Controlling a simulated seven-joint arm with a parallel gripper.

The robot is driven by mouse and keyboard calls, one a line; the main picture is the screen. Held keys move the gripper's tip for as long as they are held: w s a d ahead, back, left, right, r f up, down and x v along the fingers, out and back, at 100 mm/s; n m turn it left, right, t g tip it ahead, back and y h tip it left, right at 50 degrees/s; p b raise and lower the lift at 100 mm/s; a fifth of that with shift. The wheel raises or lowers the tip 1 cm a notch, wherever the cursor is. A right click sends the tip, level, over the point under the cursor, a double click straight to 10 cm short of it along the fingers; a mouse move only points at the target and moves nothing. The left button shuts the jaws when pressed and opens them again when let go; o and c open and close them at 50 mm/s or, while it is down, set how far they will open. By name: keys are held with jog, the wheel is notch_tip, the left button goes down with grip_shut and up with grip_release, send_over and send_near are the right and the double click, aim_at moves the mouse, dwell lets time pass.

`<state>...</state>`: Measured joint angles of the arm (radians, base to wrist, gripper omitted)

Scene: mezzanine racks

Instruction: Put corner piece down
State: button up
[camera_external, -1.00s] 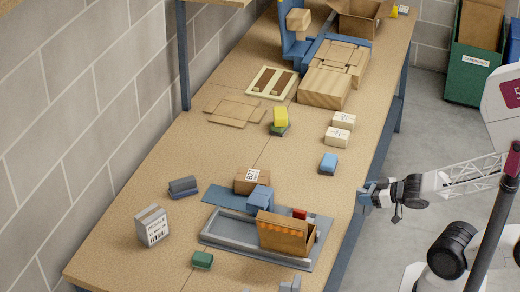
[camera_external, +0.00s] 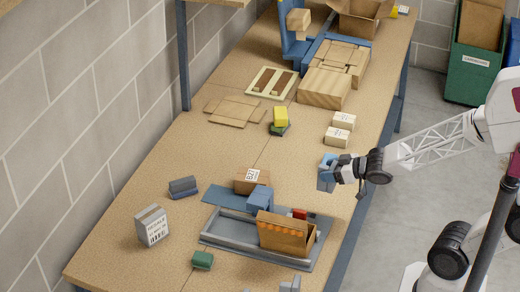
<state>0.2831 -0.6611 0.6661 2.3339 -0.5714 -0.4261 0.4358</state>
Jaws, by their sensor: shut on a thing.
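My gripper (camera_external: 334,172) is at the right edge of the workbench, beyond the grey tray. It is shut on a small blue block (camera_external: 325,177), which is partly hidden by the gripper. I cannot tell from this view whether this block is the corner piece, or whether it touches the bench top. No other thing stands out clearly as a corner piece.
Near the gripper are the grey tray (camera_external: 222,245) with an open carton (camera_external: 285,237), and two small white boxes (camera_external: 337,136). A brown box (camera_external: 250,181) and a yellow block (camera_external: 280,116) stand farther left.

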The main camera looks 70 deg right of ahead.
jog(key=w, duration=1.1)
jog(key=shift+r, duration=0.45)
send_over(254, 176)
jog(key=shift+s+f, duration=0.1)
jog(key=shift+f, duration=0.65)
jog(key=shift+f, duration=1.75)
jog(key=shift+f, duration=0.1)
